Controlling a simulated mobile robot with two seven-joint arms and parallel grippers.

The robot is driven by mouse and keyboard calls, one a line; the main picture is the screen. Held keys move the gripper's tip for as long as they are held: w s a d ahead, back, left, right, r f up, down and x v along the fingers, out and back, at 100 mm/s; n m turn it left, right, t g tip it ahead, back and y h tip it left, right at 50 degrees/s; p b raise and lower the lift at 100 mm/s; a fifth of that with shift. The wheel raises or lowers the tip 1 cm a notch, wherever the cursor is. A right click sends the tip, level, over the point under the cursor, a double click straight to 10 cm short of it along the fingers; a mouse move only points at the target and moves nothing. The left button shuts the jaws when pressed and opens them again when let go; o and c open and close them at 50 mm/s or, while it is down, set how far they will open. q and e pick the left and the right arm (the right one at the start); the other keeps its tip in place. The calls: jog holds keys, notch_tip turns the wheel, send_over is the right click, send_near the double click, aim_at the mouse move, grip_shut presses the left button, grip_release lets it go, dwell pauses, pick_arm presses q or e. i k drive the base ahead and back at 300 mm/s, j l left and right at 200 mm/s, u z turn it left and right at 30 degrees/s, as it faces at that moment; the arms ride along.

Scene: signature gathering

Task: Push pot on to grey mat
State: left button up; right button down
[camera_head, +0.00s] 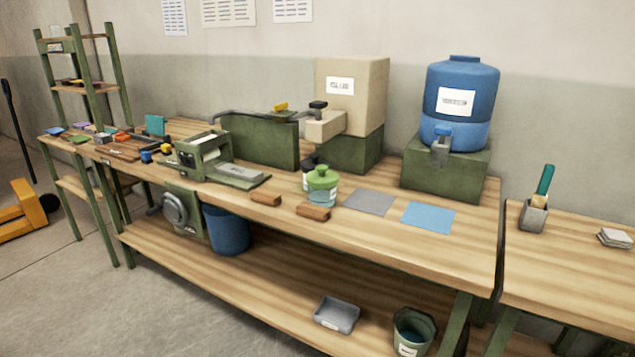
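A glass pot (322,186) with a green lid stands upright on the wooden workbench, in the middle of the view. The grey mat (369,201) lies flat on the bench just to the right of the pot, with a small strip of bare wood between them. Part of another small pale and dark item shows behind the pot, mostly hidden. Neither of my grippers is in view.
A blue mat (428,217) lies right of the grey mat. Wooden blocks (313,212) lie in front of the pot. A glue box (350,95) and a blue water tank (460,100) stand behind on green stands. A green press (210,160) stands left.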

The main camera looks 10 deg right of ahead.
aim_at(323, 196)
jog(key=i+j, duration=0.15)
jog(key=i, duration=0.35)
jog(key=i+j+z, duration=0.1)
jog(key=i, duration=0.45)
